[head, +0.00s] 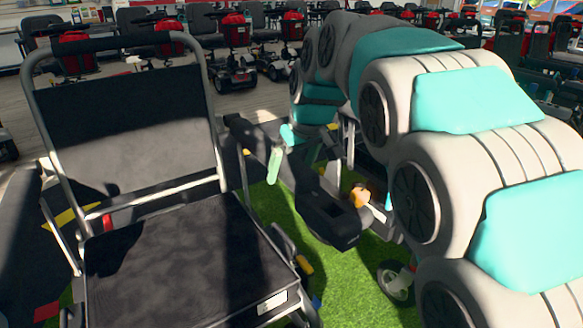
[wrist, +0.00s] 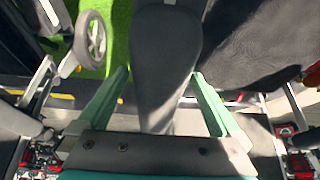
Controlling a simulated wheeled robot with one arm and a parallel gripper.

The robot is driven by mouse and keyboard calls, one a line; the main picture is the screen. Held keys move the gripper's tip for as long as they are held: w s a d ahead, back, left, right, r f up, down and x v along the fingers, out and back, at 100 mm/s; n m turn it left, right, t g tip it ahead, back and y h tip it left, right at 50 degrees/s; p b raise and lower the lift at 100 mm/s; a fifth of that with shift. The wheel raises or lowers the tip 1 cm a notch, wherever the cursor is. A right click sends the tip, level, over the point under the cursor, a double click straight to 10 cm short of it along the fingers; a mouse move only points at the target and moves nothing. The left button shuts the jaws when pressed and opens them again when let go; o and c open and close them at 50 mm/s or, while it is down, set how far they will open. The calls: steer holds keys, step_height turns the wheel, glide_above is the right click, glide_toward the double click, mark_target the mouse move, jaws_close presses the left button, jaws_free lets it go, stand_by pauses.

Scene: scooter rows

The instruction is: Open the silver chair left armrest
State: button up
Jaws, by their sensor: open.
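The silver chair (head: 215,95) stands at the left of the head view, with a metal tube frame, a dark back and a dark seat (head: 185,260). A dark, long armrest (head: 325,212) runs forward on the picture-right side of the seat. My gripper (head: 298,168) is over the middle of this armrest, partly hidden by my own arm. In the wrist view my gripper (wrist: 158,92) is open, with one teal finger on each side of the dark armrest pad (wrist: 165,45). Whether the fingers touch the pad I cannot tell.
Green turf (head: 265,215) lies under and beside the chair. A small wheel (head: 395,283) stands at the lower right, and it seems to show in the wrist view too (wrist: 90,40). Rows of red and black scooters (head: 237,50) fill the back.

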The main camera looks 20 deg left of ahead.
steer(key=shift+c, duration=0.2)
jaws_close()
stand_by(0.6)
